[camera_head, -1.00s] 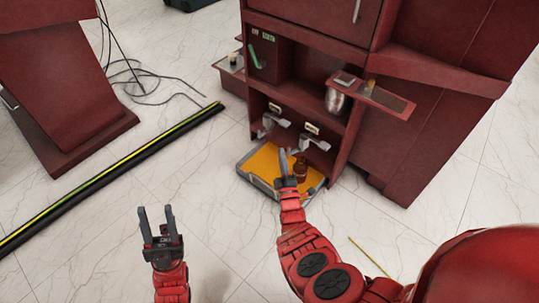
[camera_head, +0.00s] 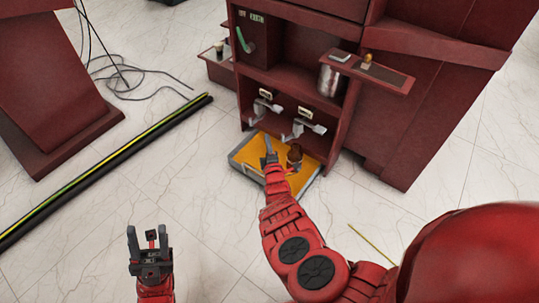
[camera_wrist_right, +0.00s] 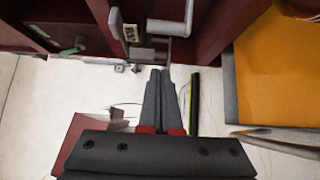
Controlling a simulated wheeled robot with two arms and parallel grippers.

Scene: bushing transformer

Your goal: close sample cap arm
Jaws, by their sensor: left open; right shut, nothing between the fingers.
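Two grey lever arms, a left one (camera_head: 264,108) and a right one (camera_head: 303,128), stick out of the lower bay of a dark red cabinet. I cannot tell which is the sample cap arm. My right gripper (camera_head: 269,152) is shut and empty, over the tray, in front of and below the levers. In the right wrist view its closed fingertips (camera_wrist_right: 160,73) point at a grey lever (camera_wrist_right: 171,27), close to its thin rod; contact cannot be told. My left gripper (camera_head: 149,243) is open and empty over the floor, far from the cabinet.
A grey-rimmed tray (camera_head: 241,161) with an orange bottom lies below the levers, holding a brown bottle (camera_head: 295,154). A small shelf (camera_head: 372,70) juts out at the cabinet's right. A black-yellow bar (camera_head: 110,160) lies on the floor at left; the floor between is clear.

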